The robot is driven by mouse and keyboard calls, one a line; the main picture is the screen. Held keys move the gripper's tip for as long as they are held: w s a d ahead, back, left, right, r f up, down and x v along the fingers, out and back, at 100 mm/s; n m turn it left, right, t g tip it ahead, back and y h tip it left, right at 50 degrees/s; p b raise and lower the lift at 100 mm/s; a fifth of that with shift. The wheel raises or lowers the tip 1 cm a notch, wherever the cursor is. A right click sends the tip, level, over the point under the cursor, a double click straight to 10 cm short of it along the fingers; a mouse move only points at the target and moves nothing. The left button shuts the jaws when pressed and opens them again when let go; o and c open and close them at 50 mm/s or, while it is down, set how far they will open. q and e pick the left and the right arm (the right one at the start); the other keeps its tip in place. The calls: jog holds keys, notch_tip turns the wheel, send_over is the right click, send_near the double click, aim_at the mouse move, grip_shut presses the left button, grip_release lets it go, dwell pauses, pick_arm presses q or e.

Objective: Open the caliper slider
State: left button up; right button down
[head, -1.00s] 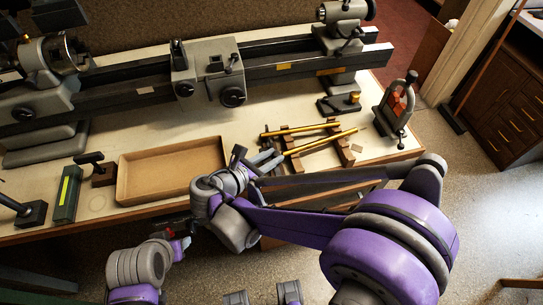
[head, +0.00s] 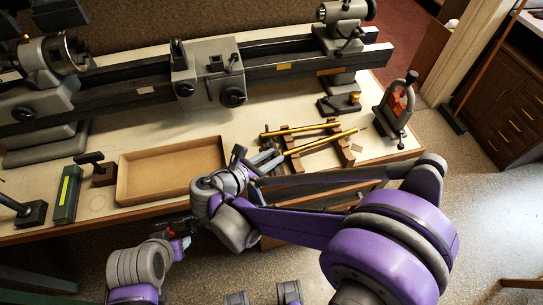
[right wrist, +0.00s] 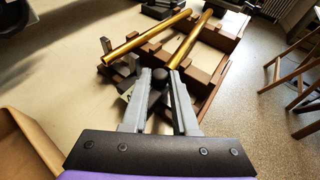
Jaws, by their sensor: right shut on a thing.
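The caliper is a dark tool with a small greenish patch (right wrist: 127,94), lying by the wooden rack in the right wrist view. Its upright dark end also shows in the head view (head: 238,156). My right gripper (right wrist: 162,80) is closed around a dark rounded part of it between the fingertips. In the head view my right gripper (head: 270,160) is low over the bench, left of the rack; its fingers partly hide the caliper. How far the slider stands open cannot be seen. My left gripper (head: 180,232) is small and unclear in front of the bench edge.
A wooden rack (head: 345,152) holds two brass tubes (head: 325,140) just right of my right gripper. An empty cardboard-coloured tray (head: 170,171) lies to the left. A lathe (head: 280,66) stands along the back. A clamp-like tool (head: 394,106) stands at the right.

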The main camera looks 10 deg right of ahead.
jog(key=shift+s+d+f, duration=0.1)
jog(key=shift+s, duration=0.35)
pick_arm(q)
jog(key=shift+f, duration=0.25)
pick_arm(e)
jog(key=c, duration=1)
grip_release()
pick_arm(q)
jog(key=shift+s+r, duration=0.1)
